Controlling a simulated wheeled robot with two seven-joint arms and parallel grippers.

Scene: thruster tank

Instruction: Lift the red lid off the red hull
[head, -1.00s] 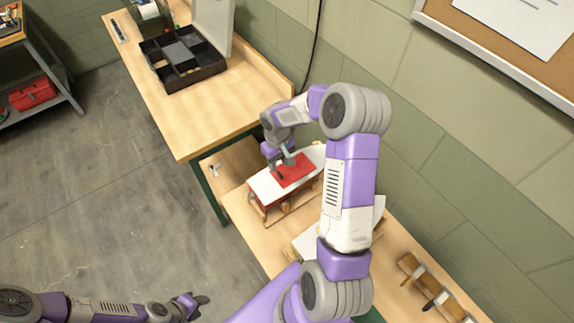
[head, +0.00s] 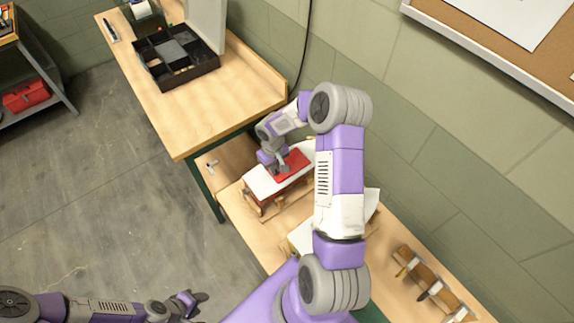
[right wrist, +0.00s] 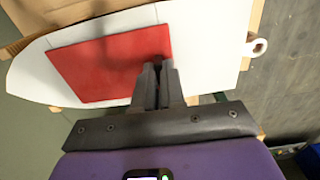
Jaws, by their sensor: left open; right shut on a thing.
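The red hull (head: 268,206) rests in a wooden cradle on the bench, with a white deck on top. The flat red lid (head: 293,163) is on the deck; it also shows in the right wrist view (right wrist: 95,68) as a red rectangle over the white deck (right wrist: 205,45). My right gripper (head: 281,168) is at the lid's near end; in the right wrist view its fingers (right wrist: 156,72) are close together over the lid's edge, shut on it. The gripped part is hidden by the fingers. I cannot tell any gap under the lid. My left gripper (head: 192,301) is open and empty, away from the bench.
A dark compartment box (head: 178,58) with a raised lid stands on the higher bench (head: 190,115) at the back left. A wooden tool rack (head: 432,285) is on the bench at the right. The wall runs close behind the bench. The floor (head: 90,190) at left is clear.

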